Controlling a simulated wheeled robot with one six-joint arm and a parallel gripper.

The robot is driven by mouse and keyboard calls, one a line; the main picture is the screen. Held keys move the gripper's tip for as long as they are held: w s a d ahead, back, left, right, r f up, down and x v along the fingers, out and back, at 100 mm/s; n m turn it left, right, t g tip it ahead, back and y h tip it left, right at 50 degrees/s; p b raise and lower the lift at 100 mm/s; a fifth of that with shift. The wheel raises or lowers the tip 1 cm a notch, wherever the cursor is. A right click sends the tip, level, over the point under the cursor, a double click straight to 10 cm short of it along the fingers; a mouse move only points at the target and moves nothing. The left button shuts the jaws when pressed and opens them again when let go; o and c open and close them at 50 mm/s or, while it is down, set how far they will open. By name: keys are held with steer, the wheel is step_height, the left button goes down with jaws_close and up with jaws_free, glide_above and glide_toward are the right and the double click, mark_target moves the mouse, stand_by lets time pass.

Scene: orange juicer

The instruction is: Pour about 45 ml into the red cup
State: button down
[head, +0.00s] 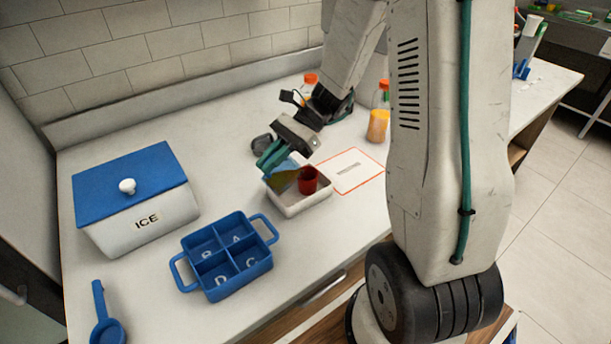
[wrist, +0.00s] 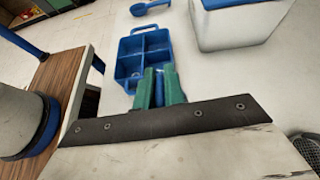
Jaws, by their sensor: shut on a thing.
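The red cup (head: 308,180) stands in a small white tray (head: 303,204) near the middle of the counter. My gripper (head: 273,157), with teal fingers, is above the tray's left back side. The cup's inside is too small to read.
A blue four-part caddy (head: 222,257) and a white ICE box (head: 138,205) with a blue lid stand left. A blue scoop (head: 105,315) lies at front left. An orange-capped bottle (head: 378,122) stands behind a red-edged card (head: 352,169). A dark object (head: 262,144) sits behind my gripper.

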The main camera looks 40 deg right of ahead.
steer(key=shift+d+r+y+p, duration=0.45)
steer(key=shift+d+r+y, duration=0.15)
steer(key=shift+d+y, duration=0.25)
stand_by(1.1)
steer(key=shift+w+d+r+y+p, duration=0.1)
steer(key=shift+d+r+y+p, duration=0.15)
steer(key=shift+d+y, duration=0.3)
steer(key=shift+w+d+r+y+p, duration=0.15)
steer(key=shift+d+r+y, duration=0.1)
steer(key=shift+d+y, duration=0.25)
stand_by(0.3)
